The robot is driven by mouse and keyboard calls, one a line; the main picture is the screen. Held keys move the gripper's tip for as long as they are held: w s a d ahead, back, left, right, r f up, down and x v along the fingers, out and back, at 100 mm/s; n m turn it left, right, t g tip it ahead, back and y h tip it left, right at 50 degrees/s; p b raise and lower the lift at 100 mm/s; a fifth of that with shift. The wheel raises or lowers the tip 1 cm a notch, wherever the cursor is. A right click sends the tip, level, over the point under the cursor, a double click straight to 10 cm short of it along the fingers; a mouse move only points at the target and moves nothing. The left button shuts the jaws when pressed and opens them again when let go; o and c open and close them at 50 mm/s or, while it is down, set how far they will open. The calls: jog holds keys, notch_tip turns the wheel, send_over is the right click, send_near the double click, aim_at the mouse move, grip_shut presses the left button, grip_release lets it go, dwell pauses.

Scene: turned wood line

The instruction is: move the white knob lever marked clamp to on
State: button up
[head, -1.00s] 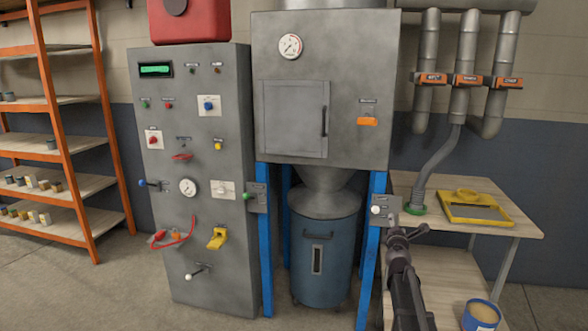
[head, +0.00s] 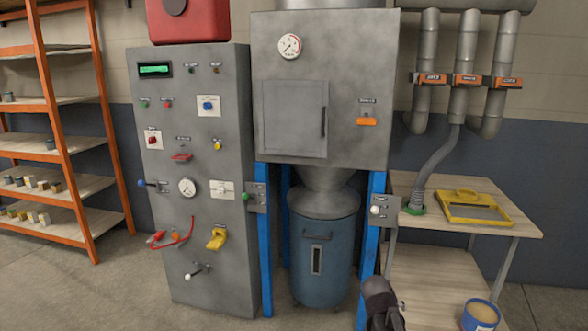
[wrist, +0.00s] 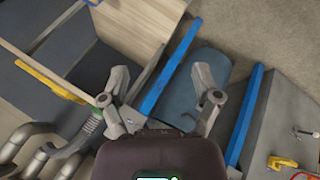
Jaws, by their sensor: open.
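One white knob lever (head: 192,275) is low on the front of the grey control cabinet (head: 228,280); its short dark arm tilts. It also shows at the right edge of the wrist view (wrist: 304,131). A second white knob (head: 375,210) sits on a grey plate on the right blue post. The labels are too small to read, so I cannot tell which is marked clamp. My gripper (wrist: 160,92) is open and empty, its fingers spread in front of the blue drum. In the head view only a dark part of my arm shows at the bottom; the fingertips are not visible.
The blue drum (head: 322,260) stands between blue posts (head: 264,230). A wooden bench (head: 510,222) with a yellow-framed tray (head: 474,221) and a blue tin (head: 481,328) is on the right. An orange shelf (head: 64,140) is at left. Floor before the cabinet is clear.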

jog(key=s+a+f+m+g+y, duration=0.25)
jog(key=s+a+g+y, duration=0.3)
jog(key=s+a, duration=0.65)
notch_tip(320, 180, up, 19)
jog(key=t+p, duration=0.1)
jog(key=p, duration=1.8)
jog(key=shift+w+d+p, duration=0.25)
jog(key=shift+d+p, duration=0.15)
jog(key=shift+d, duration=0.05)
